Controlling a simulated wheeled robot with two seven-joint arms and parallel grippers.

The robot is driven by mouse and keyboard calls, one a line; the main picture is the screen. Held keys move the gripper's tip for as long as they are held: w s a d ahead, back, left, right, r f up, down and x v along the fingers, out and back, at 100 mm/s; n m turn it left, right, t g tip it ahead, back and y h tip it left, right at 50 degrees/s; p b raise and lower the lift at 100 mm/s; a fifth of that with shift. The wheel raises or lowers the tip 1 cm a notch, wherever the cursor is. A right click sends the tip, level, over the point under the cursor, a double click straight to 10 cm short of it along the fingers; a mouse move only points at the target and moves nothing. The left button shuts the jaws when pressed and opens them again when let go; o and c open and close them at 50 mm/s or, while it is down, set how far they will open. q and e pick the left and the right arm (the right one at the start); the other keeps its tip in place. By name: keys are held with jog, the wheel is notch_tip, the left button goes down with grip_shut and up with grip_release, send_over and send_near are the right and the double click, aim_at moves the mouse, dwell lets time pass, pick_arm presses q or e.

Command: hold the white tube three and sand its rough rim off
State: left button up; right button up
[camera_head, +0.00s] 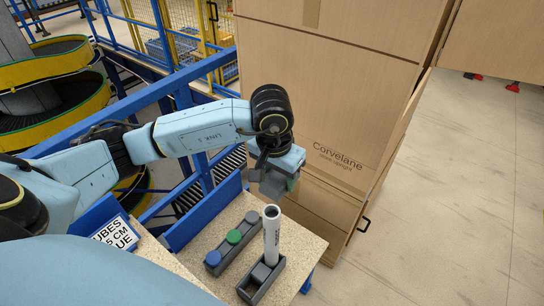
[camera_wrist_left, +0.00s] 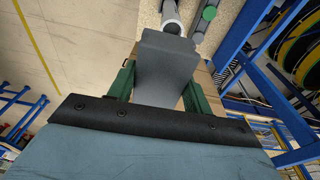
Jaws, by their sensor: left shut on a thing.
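A white tube (camera_head: 272,240) stands upright in a dark grey holder (camera_head: 250,292) on the speckled bench. Its top end looks grey, and marks on its side are too small to read. My left gripper (camera_head: 279,180) is above the tube, apart from it in the head view. In the left wrist view its green fingers (camera_wrist_left: 160,85) are shut on a grey block (camera_wrist_left: 166,58). Part of the white tube (camera_wrist_left: 171,12) shows past the block, which hides the rest. My right gripper is not in view.
Beside the tube, a dark rack (camera_head: 224,253) holds pieces with grey, green and blue tops. A blue bin (camera_head: 110,222) with a printed label stands at the left. Blue rails (camera_head: 140,97) cross behind the arm.

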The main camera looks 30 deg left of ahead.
pick_arm(q)
jog(key=shift+s+a+r+p, duration=0.25)
jog(key=shift+s+a+p, duration=0.1)
jog(key=shift+a+p, duration=0.1)
jog(key=shift+a+f, duration=0.1)
jog(key=shift+a, duration=0.15)
jog(key=shift+a+f, duration=0.15)
jog(key=shift+f, duration=0.55)
notch_tip(320, 180, down, 3)
jog(key=shift+r+b, duration=0.1)
jog(key=shift+b, duration=0.6)
jog(key=shift+f+b, duration=0.3)
jog(key=shift+f, duration=0.3)
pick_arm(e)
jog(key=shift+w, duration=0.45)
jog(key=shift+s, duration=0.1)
pick_arm(q)
jog(key=shift+s, duration=0.1)
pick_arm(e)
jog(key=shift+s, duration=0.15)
